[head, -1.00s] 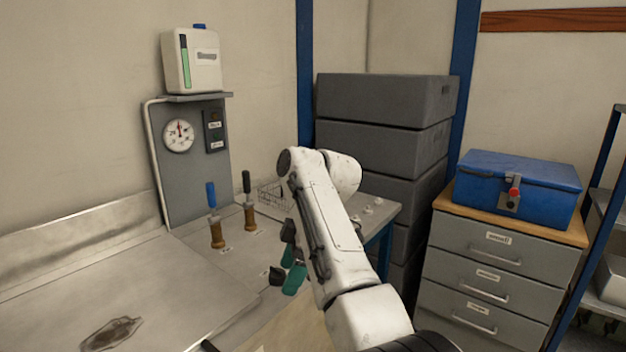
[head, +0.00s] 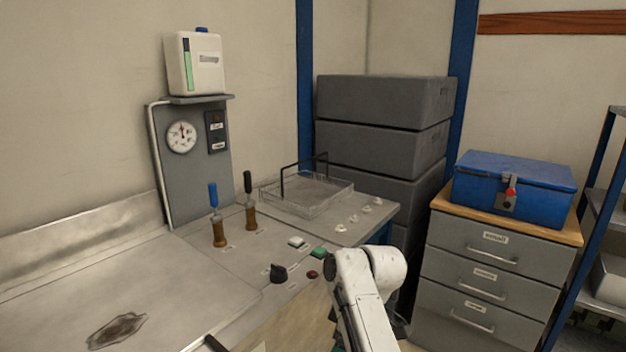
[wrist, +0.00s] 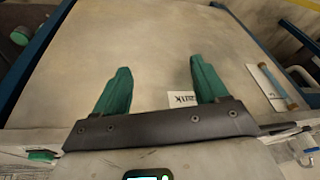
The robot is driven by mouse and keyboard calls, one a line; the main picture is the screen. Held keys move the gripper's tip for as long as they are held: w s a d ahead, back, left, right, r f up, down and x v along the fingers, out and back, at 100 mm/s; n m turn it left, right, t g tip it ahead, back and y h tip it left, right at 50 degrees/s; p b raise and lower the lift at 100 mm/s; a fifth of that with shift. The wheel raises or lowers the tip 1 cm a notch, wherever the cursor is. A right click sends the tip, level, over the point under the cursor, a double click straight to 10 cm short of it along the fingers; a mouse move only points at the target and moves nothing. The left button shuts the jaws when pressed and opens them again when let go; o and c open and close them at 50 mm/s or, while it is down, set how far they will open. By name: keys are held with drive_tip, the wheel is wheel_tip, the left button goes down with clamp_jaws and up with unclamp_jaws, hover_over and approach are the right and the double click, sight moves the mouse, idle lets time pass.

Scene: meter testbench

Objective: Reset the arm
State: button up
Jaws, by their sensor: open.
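My gripper (wrist: 160,88) is in the wrist view, with its two green fingers spread apart and nothing between them. Beneath it is a plain pale surface with a small printed label (wrist: 182,98). In the head view my white arm stands at the lower middle, in front of the bench, and the gripper is hidden below or behind it.
The bench (head: 150,275) carries two levers, a black knob (head: 278,273), a green button (head: 319,252), a red button (head: 313,274) and a wire basket (head: 310,195). Grey crates (head: 385,100) and a drawer cabinet (head: 490,275) with a blue box (head: 515,185) stand to the right.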

drive_tip(key=s+d+f+m+h, duration=0.1)
drive_tip(key=s+d+f+m, duration=0.3)
drive_tip(key=s+d+f, duration=0.4)
drive_tip(key=s+d+f+m+h, duration=0.1)
drive_tip(key=s+d+f+m, duration=0.2)
drive_tip(key=s+d+f, duration=0.5)
drive_tip(key=s+d+r+m, duration=0.1)
drive_tip(key=s+d+m, duration=0.1)
drive_tip(key=s, duration=0.6)
drive_tip(key=s+d+r+m+h+p, duration=0.1)
drive_tip(key=s+d+r+m, duration=0.1)
drive_tip(key=s, duration=0.7)
drive_tip(key=s+d+r+m, duration=0.1)
drive_tip(key=s+d+m, duration=0.1)
drive_tip(key=s, duration=0.6)
drive_tip(key=shift+s+r+m+t+h+p, duration=0.2)
drive_tip(key=shift+s+m+t+h+p, duration=0.15)
drive_tip(key=shift+m, duration=0.55)
